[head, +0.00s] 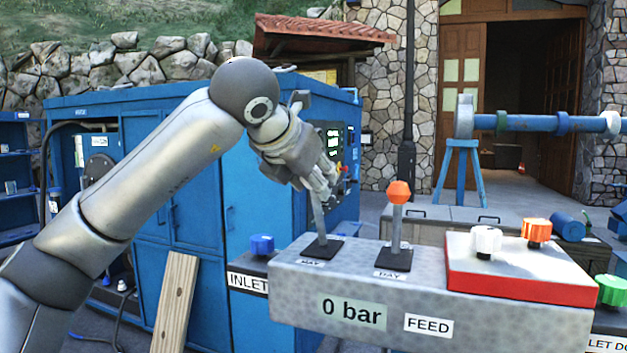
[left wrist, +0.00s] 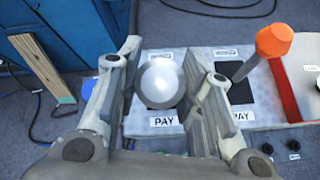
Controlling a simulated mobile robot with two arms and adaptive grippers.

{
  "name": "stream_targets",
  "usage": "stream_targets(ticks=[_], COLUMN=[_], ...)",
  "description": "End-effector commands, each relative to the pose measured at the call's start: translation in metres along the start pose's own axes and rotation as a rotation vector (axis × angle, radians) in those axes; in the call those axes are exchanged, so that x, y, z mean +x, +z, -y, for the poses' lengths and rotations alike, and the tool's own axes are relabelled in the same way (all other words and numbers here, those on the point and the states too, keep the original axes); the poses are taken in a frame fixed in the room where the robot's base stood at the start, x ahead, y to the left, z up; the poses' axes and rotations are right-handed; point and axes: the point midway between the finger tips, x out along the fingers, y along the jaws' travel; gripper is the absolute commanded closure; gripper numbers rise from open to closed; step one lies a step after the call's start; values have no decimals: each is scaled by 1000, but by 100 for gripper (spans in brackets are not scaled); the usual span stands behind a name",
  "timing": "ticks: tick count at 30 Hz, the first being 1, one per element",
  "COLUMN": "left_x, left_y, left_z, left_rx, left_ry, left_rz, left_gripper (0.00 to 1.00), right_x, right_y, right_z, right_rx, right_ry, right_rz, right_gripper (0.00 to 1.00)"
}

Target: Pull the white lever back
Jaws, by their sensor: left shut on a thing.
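The white lever (head: 319,218) stands on the left of the grey control box (head: 300,290). Its grey shaft rises from a dark slot plate and leans slightly left in the head view. Its round white knob (left wrist: 160,82) sits between the two fingers of my left gripper (left wrist: 158,88) in the left wrist view. My left gripper (head: 318,184) is shut on the knob and hides it in the head view. My right gripper is in neither view.
An orange-topped lever (head: 399,193) stands upright just right of the white one, close to my left gripper. A red-edged panel (head: 520,284) carries a white knob (head: 486,241) and an orange knob (head: 537,231). A blue cabinet (head: 190,200) stands behind. The display (head: 351,312) reads 0 bar.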

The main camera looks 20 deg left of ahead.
Motion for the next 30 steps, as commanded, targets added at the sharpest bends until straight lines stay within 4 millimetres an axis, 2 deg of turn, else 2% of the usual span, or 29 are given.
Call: stream_targets(ticks=[6,7,12,23,26,30], left_x=[-1,-1,-1,-3,-14,-41], left_y=[0,0,0,1,1,2], left_z=[1,1,0,0,0,0], left_rx=[1,1,1,0,1,1], left_ry=[-1,-1,-1,0,0,0], left_rz=[0,0,1,2,4,6], left_gripper=[100,64,43,43,43,43], right_x=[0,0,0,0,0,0], right_y=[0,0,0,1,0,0], right_z=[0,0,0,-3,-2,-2], right_rx=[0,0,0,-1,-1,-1], right_ry=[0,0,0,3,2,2], right_rz=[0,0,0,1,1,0], right_gripper=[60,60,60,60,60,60])
